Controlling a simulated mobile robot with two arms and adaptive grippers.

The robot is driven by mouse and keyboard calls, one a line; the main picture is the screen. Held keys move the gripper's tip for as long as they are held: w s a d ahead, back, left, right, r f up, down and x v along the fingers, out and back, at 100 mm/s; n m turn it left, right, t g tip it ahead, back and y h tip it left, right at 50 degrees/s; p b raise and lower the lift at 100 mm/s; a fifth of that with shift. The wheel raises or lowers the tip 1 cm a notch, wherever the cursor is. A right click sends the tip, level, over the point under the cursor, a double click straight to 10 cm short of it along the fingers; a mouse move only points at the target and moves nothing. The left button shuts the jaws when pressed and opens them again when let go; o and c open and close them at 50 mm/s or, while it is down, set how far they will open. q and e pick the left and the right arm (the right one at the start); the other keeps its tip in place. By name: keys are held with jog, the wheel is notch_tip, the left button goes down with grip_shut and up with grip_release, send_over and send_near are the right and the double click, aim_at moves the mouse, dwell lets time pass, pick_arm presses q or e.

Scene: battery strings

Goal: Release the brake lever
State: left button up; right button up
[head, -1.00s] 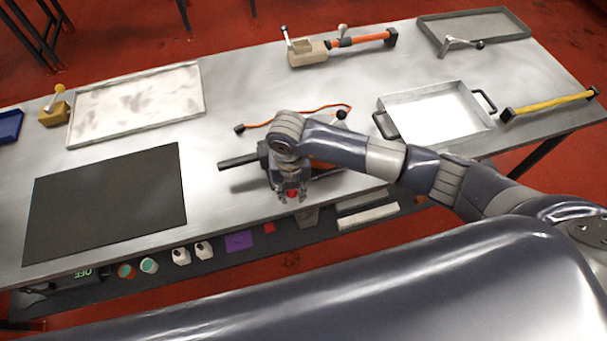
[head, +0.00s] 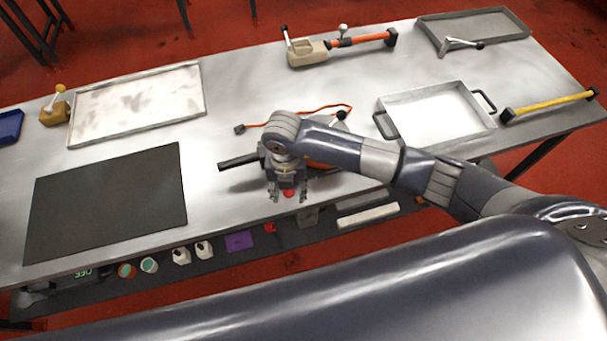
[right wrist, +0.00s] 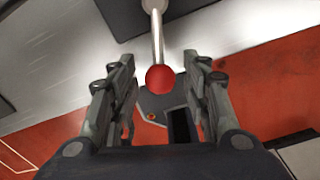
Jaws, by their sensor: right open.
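A lever with a pale metal rod and a red ball knob (right wrist: 161,79) shows in the right wrist view. The knob also shows as a small red spot in the head view (head: 289,193), at the table's front edge. My right gripper (right wrist: 159,72) is open, one finger on each side of the knob, with visible gaps in the wrist view. In the head view my right gripper (head: 289,196) points down at the front edge, and my wrist hides most of the lever's mount. My left gripper is not in view.
On the table (head: 225,100) are a black mat (head: 108,203), a white tray (head: 137,104), a handled tray (head: 437,113), a yellow-handled tool (head: 549,105) and an orange-handled tool (head: 362,40). A tan block with a yellow-knobbed lever (head: 56,108) stands at left. A lower shelf holds small items.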

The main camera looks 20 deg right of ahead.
notch_tip(320, 180, up, 7)
jog(key=p, duration=0.5)
dwell(0.3)
